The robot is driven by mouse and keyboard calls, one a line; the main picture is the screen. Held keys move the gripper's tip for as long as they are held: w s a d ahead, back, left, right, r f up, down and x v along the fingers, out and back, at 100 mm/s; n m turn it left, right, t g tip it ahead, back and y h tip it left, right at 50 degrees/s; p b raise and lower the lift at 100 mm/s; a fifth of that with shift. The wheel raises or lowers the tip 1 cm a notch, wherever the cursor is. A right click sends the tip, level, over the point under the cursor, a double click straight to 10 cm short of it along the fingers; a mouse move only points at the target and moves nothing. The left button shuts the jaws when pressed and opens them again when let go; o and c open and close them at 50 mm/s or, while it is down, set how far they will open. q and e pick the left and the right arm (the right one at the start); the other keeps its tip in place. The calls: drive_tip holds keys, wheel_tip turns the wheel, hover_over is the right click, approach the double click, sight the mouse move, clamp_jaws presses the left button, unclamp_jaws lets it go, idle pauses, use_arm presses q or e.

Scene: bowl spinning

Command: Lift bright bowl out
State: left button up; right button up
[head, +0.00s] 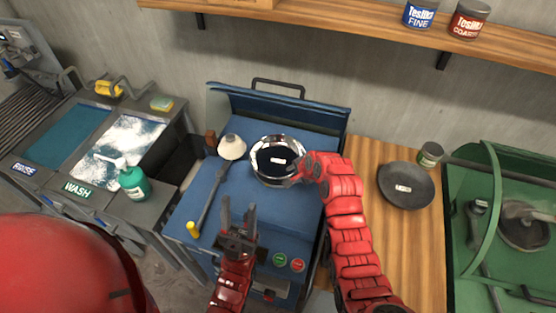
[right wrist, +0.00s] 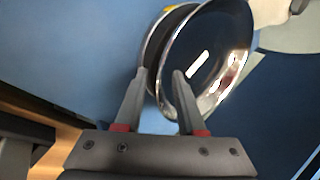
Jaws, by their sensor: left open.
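My right gripper (right wrist: 160,75) is at the bowl's near rim, one finger outside and one over the inside. Its fingers stand apart with a gap around the rim. In the head view its tips are partly hidden by the wrist. My left gripper (head: 238,205) is open and empty over the machine's front.
A dark bowl (head: 405,186) stands on the wooden bench at right. A green machine (head: 475,160) is further right; wash bins (head: 125,140) are left.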

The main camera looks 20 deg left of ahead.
clamp_jaws()
idle(1.4)
